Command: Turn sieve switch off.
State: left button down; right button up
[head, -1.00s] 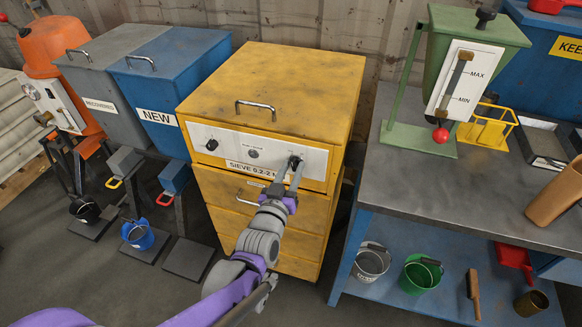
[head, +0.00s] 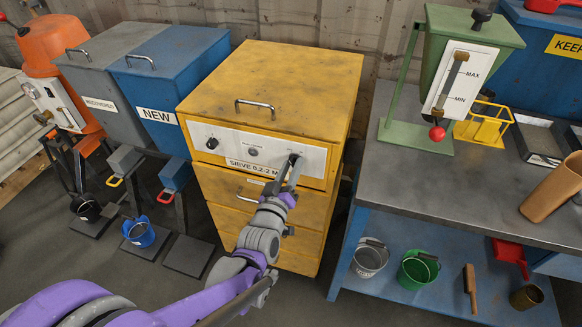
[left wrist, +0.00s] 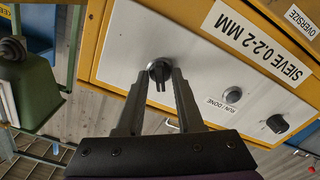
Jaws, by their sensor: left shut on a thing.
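The yellow sieve cabinet (head: 275,90) stands in the middle of the head view, with a white control panel (head: 228,143) along its top front. Its right-hand black knob, the sieve switch (left wrist: 159,69), shows in the left wrist view between my fingertips. My left gripper (head: 292,162) reaches up to that knob and is shut on it; the fingers partly cover it in the head view. Another black knob (head: 212,143) and a round run/done button (head: 252,152) sit further left on the panel. My right gripper is out of view.
A blue bin (head: 170,75) and a grey bin (head: 95,80) stand left of the cabinet. A grey-topped workbench (head: 440,190) with a green hopper (head: 465,40) stands at the right. Buckets sit on its lower shelf. Drawers lie below the panel.

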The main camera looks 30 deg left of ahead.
pick_arm(q)
jog(key=c, duration=0.9)
grip_release()
jog(key=p+v, duration=0.1)
jog(key=v, duration=1)
jog(key=shift+d, duration=0.1)
